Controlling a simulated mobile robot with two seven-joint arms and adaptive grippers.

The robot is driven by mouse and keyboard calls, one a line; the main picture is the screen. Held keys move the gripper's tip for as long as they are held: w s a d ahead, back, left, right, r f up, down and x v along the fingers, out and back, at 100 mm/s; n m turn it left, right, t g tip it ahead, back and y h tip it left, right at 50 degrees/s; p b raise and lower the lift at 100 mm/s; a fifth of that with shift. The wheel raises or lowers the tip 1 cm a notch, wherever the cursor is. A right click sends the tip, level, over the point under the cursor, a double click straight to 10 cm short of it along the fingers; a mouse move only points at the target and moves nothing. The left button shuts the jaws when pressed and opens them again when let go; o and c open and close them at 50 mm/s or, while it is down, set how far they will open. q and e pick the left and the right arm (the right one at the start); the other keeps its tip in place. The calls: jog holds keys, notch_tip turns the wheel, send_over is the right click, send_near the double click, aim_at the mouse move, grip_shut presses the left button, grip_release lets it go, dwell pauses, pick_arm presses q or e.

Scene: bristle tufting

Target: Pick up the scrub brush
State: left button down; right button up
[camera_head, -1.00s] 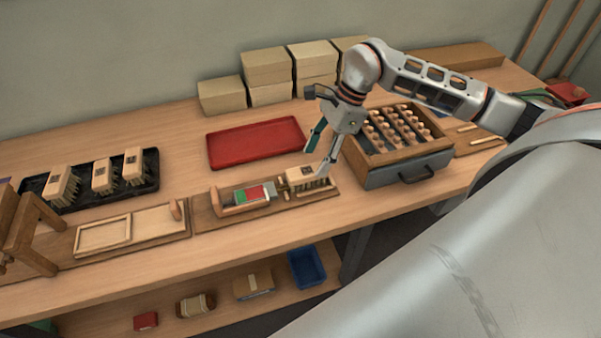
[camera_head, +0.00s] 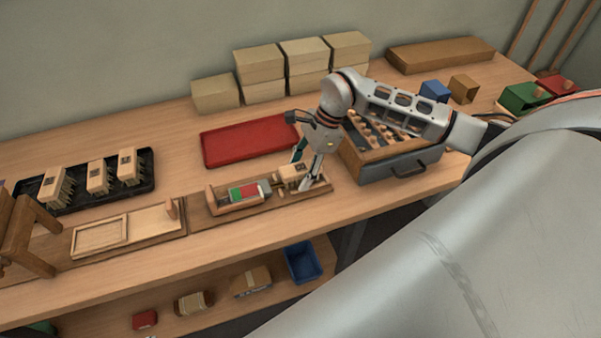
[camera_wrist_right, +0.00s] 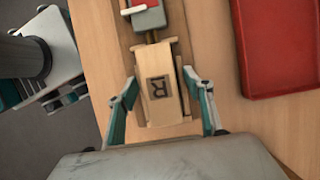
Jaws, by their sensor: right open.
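The scrub brush (camera_head: 293,174) is a pale wooden block with a dark mark on top. It sits at the right end of the wooden fixture board (camera_head: 240,208) on the bench. In the right wrist view the brush (camera_wrist_right: 160,86) lies between the two fingers of my right gripper (camera_wrist_right: 162,105), with a small gap showing on each side. In the head view my right gripper (camera_head: 305,172) points down over the brush, fingers apart and partly covering it. My left gripper is not in view.
A clamp with a green and red block (camera_head: 245,192) stands left of the brush. The red tray (camera_head: 250,141) lies behind. A wooden drawer box (camera_head: 400,168) is close on the right. A black tray (camera_head: 85,190) holds several brushes at the left.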

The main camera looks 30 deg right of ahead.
jog(key=shift+f, duration=0.15)
jog(key=c, duration=1.3)
jog(key=shift+o, duration=0.2)
jog(key=shift+r, duration=0.2)
